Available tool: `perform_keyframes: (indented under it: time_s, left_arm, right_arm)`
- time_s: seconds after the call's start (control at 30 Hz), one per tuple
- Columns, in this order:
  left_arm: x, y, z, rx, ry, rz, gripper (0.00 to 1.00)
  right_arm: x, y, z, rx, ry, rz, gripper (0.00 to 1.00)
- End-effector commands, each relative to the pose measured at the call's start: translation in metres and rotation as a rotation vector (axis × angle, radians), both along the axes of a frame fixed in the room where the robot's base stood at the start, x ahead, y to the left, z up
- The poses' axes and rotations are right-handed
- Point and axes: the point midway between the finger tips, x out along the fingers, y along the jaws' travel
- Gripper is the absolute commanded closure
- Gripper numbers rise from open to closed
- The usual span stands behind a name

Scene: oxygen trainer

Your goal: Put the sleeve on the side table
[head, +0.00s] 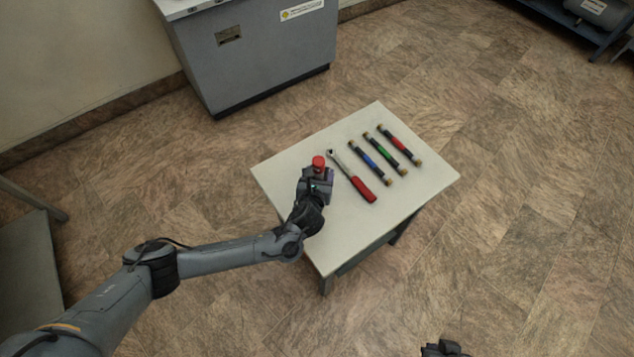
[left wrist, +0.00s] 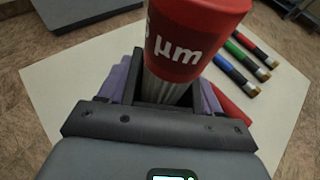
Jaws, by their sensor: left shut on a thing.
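The sleeve (head: 318,162) looks like a ribbed metallic cylinder with a red cap marked "µm"; the cap fills the top of the left wrist view (left wrist: 195,38). My left gripper (head: 317,179) is shut on the sleeve's metal body, below the cap. The sleeve is over the left part of the pale side table (head: 350,240). Its lower end is hidden by the gripper, so I cannot tell whether it touches the top. My right gripper (head: 442,349) shows only as a dark piece at the bottom edge of the head view.
A red-handled wrench (head: 358,187) lies close to the right of the sleeve. Blue (head: 369,162), green (head: 391,153) and red (head: 399,142) banded rods lie farther right. The table's near part is clear. A grey cabinet (head: 250,50) stands behind.

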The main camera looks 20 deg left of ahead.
Motion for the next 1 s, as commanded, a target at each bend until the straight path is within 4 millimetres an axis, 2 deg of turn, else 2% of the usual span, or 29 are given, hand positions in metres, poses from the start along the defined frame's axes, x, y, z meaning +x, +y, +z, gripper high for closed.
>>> perform_keyframes:
  time_s: [0.27,0.53,0.97,1.0]
  left_arm:
    - [-0.002,0.007,-0.011,-0.001,0.001,-0.001,0.69]
    - [-0.002,0.007,-0.043,0.0,0.0,-0.001,0.69]
    - [-0.002,0.007,-0.047,0.0,0.0,0.0,0.69]
    - [-0.002,0.007,-0.047,0.0,0.001,0.0,0.3]
  right_arm:
    - [0.0,0.0,-0.003,0.001,0.0,-0.001,1.0]
    - [0.0,0.001,-0.014,0.005,0.0,-0.004,1.0]
    - [0.0,0.001,-0.014,0.006,0.0,-0.004,1.0]
    - [0.0,0.001,-0.014,0.006,0.0,-0.004,1.0]
